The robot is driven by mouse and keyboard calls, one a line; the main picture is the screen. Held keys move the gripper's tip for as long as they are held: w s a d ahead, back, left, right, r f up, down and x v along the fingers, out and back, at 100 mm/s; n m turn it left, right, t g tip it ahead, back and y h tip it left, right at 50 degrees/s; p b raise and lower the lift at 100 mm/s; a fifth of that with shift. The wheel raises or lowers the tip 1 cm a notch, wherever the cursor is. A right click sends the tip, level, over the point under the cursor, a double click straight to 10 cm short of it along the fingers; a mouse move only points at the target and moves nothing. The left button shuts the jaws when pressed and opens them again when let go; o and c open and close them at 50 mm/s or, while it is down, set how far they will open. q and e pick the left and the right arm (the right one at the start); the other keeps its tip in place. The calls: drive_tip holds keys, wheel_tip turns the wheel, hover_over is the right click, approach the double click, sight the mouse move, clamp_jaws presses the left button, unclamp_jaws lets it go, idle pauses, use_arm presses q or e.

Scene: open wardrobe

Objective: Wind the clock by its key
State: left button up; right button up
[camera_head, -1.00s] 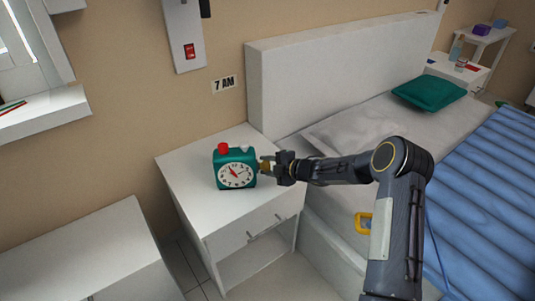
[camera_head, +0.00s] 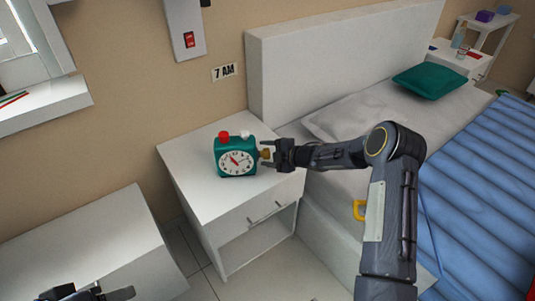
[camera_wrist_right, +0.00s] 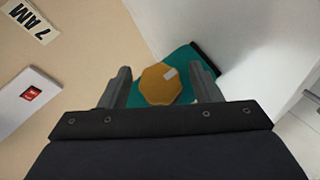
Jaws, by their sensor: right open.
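The teal alarm clock (camera_head: 236,157) stands upright on the white nightstand, its white dial facing the front and a red button on top. Its yellow key (camera_head: 266,153) sticks out from the clock's right side. In the right wrist view the key (camera_wrist_right: 160,85) is an octagonal knob in front of the teal clock side (camera_wrist_right: 188,58). My right gripper (camera_head: 273,153) is open at the key; in the wrist view its fingers (camera_wrist_right: 160,72) stand on either side of the knob, with gaps. My left gripper (camera_head: 92,292) shows only partly at the bottom left edge, far from the clock.
The nightstand (camera_head: 192,190) has free top around the clock. The bed (camera_head: 345,180) with its white headboard (camera_head: 310,65) stands to the right, under my right arm. A white cabinet (camera_head: 90,245) is at the lower left.

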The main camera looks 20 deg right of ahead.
drive_tip(key=v, duration=0.7)
drive_tip(key=shift+s+d+r+p, duration=0.2)
drive_tip(key=shift+s+p, duration=0.05)
drive_tip(key=shift+p, duration=0.05)
idle(0.3)
